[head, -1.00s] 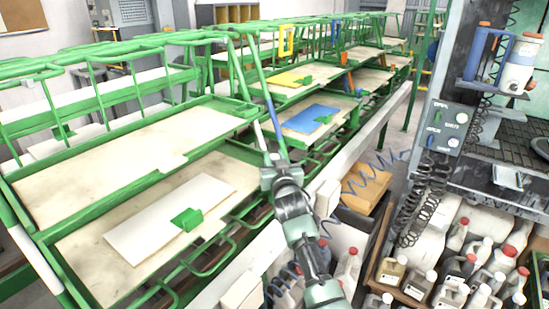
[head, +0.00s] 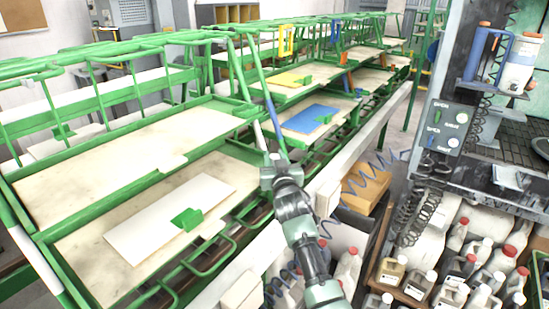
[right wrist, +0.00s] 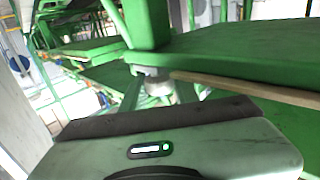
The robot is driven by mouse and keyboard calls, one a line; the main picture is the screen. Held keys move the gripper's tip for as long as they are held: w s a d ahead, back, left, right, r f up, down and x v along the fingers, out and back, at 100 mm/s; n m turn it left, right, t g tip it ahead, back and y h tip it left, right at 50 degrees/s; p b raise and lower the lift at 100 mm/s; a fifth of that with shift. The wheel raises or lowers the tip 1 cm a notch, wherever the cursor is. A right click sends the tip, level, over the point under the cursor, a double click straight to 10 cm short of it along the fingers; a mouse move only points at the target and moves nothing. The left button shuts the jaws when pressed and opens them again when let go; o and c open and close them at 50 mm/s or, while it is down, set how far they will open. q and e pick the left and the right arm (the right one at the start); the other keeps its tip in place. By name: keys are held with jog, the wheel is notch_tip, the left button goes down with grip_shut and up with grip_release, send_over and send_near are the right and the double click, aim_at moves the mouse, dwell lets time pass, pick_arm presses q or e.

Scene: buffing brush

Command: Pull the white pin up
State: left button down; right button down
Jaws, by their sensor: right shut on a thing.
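My right gripper (head: 271,160) is at the front green post of the rack, beside the lower shelf, in the head view. It is shut on a small pale piece, which I take as the white pin (head: 259,136), standing upright just above the gripper next to the green and blue post. In the right wrist view a short pale cylinder (right wrist: 157,86) shows under the green frame, just beyond the gripper body. The fingertips and their contact are hidden there. My left gripper is not in view.
Green racks with wooden shelves (head: 120,155) fill the left and middle. A white board (head: 160,220) with a green clip lies on the near lower shelf. At the right are a control panel (head: 445,130), a coiled hose (head: 372,178) and a crate of bottles (head: 405,290).

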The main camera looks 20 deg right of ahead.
aim_at(275, 157)
notch_tip(275, 157, up, 4)
jog(key=p, duration=0.2)
jog(key=shift+f+p, duration=0.25)
jog(key=shift+p, duration=0.05)
jog(key=c, duration=1.1)
grip_release()
jog(key=shift+o, duration=0.2)
jog(key=shift+s+f, duration=0.1)
jog(key=shift+f, duration=0.05)
jog(key=shift+s, duration=0.35)
jog(key=s+a+b, duration=0.1)
jog(key=s, duration=0.6)
